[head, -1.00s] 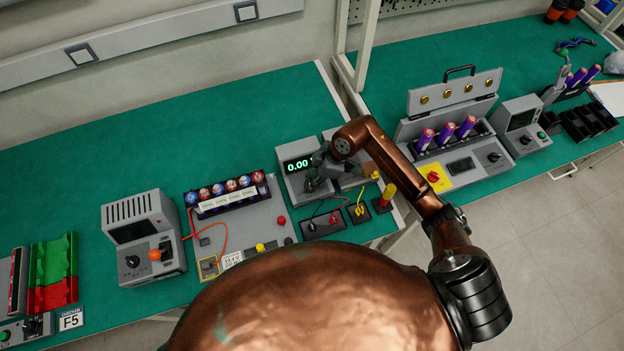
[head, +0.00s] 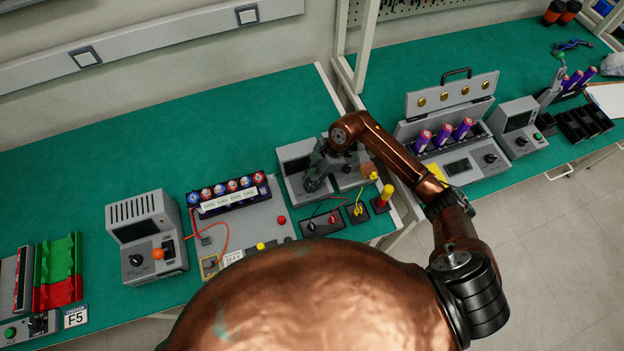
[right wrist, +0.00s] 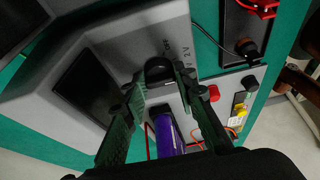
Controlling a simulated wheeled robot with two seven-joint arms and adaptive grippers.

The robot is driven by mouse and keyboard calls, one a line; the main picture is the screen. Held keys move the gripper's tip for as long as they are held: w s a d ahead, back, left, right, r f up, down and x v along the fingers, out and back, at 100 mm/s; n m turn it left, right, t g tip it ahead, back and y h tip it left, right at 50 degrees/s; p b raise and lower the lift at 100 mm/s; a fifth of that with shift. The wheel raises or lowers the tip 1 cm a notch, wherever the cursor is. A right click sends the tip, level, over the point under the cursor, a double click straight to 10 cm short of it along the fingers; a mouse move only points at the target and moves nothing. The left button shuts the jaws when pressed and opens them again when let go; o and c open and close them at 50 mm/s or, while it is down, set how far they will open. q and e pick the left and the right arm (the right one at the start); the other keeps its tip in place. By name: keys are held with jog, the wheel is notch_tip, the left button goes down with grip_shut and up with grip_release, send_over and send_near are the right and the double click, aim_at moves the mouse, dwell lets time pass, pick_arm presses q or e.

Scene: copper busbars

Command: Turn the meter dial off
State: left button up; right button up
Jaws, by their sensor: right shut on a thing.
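The grey meter (head: 292,152) stands on the green bench, left of my right arm, and its display is dark. My right gripper (head: 314,184) reaches down to the meter's front face. In the right wrist view, the gripper (right wrist: 160,78) is shut on the black dial (right wrist: 158,67), with a fingertip on each side of it. The meter body (right wrist: 55,50) and its blank dark screen (right wrist: 88,90) show there too. The gripper hides the dial in the head view. My left gripper is not in view.
A tray of several cells (head: 228,194) and a grey box with an orange knob (head: 140,235) stand to the left. Probe blocks with leads (head: 322,224) sit close in front of the meter. An open case (head: 450,130) stands on the right bench.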

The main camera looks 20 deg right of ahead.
jog(key=n, duration=0.1)
jog(key=n+g, duration=0.1)
jog(key=n, duration=0.1)
jog(key=shift+w+r+p, duration=0.15)
jog(key=shift+w+p, duration=0.05)
jog(key=shift+p, duration=0.1)
jog(key=n+g, duration=0.1)
jog(key=n, duration=0.1)
jog(key=shift+w+a+n+h, duration=0.1)
jog(key=shift+n+h, duration=0.2)
jog(key=n+g, duration=0.1)
jog(key=n, duration=0.1)
jog(key=shift+w+n+h+b, duration=0.1)
jog(key=shift+n+h+b, duration=0.2)
jog(key=shift+n, duration=0.1)
jog(key=shift+a+n+g+h+b, duration=0.1)
jog(key=shift+n+g+h+b, duration=0.2)
jog(key=shift+n, duration=0.7)
jog(key=shift+a+n+g+h+b, duration=0.1)
jog(key=shift+n+g+h+b, duration=0.15)
jog(key=shift+n, duration=0.75)
jog(key=o, duration=1.2)
jog(key=shift+c, duration=0.2)
